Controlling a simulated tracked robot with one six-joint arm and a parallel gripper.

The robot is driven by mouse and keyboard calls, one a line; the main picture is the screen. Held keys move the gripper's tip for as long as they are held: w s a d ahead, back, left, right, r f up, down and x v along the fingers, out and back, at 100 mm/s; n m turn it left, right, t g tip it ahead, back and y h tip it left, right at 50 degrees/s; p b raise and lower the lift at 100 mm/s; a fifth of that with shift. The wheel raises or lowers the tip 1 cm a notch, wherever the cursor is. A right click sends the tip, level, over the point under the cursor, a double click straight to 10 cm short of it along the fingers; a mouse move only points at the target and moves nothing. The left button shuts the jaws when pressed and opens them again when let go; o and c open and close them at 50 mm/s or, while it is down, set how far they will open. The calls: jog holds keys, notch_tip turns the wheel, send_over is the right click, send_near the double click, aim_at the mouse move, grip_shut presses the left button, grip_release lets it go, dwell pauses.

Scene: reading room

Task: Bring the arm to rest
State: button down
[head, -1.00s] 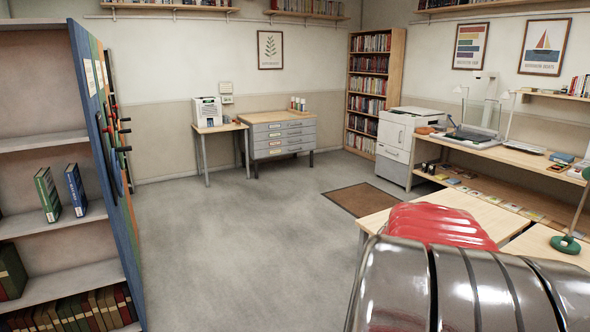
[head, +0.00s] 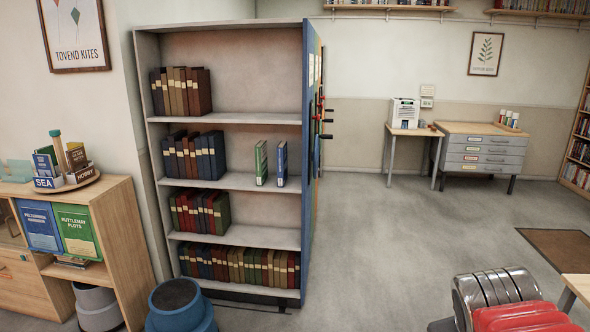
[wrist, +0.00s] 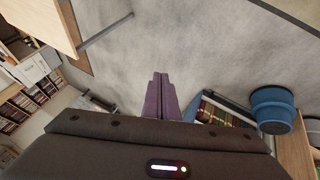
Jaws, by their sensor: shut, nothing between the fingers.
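My gripper (wrist: 160,80) shows in the wrist view as two purple fingers pressed together, with nothing between them. It points out over bare grey floor (wrist: 205,55). In the head view, a grey and red part of my arm (head: 510,300) shows at the lower right, low in the picture. My gripper's fingers cannot be made out in the head view.
A bookcase (head: 222,180) with a blue end panel stands at centre left. A blue step stool (head: 180,308) and a low wooden cabinet (head: 120,200) are at the left. A grey drawer chest (head: 484,152) stands at the back. The floor between is clear.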

jog(key=s+a+y, duration=0.2)
jog(key=a, duration=0.6)
jog(key=s+a+f+y, duration=0.1)
jog(key=s+a+y, duration=0.1)
jog(key=a, duration=0.6)
jog(key=shift+s+a+f+t, duration=0.15)
jog(key=shift+f+t, duration=0.15)
